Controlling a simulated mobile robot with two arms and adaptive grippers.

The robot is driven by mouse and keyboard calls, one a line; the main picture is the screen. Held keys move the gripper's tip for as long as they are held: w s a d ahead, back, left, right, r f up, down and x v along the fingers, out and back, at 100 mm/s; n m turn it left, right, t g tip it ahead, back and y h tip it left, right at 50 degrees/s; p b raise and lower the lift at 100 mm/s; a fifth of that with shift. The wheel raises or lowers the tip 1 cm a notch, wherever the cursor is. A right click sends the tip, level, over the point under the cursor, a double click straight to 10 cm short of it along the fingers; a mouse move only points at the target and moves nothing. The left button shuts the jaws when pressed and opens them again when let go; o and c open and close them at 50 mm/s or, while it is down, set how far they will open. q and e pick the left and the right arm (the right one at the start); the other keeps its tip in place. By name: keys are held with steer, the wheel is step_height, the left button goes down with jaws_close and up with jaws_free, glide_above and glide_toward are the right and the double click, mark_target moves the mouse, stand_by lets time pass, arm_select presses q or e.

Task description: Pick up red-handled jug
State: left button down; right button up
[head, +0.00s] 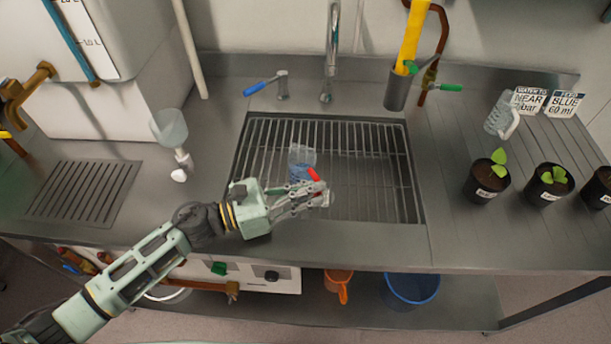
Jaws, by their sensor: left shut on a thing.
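The red-handled jug (301,158) is a clear, bluish vessel with a red handle (314,174). It is in the head view, over the wire rack of the sink, near the rack's middle. My left gripper (318,193) reaches in from the left and is shut on the jug at its handle side. The fingers cover part of the handle and the jug's lower part. I cannot tell whether the jug touches the rack. My right gripper is not in view.
The sink rack (375,165) is otherwise clear. A blue-levered tap (282,85) and spout (331,60) stand behind it. To the right are a clear jug (500,114), signs (565,103) and potted seedlings (486,184). A funnel-like vessel (170,128) stands at left.

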arm_select(q)
steer(key=shift+r, duration=0.1)
steer(key=shift+r, duration=0.2)
steer(key=s+d+r+p, duration=0.4)
steer(key=d+r, duration=0.6)
steer(key=shift+d+r+p, duration=0.25)
steer(key=shift+d+p, duration=0.15)
stand_by(0.6)
steer(key=shift+s, duration=0.1)
stand_by(1.0)
stand_by(0.4)
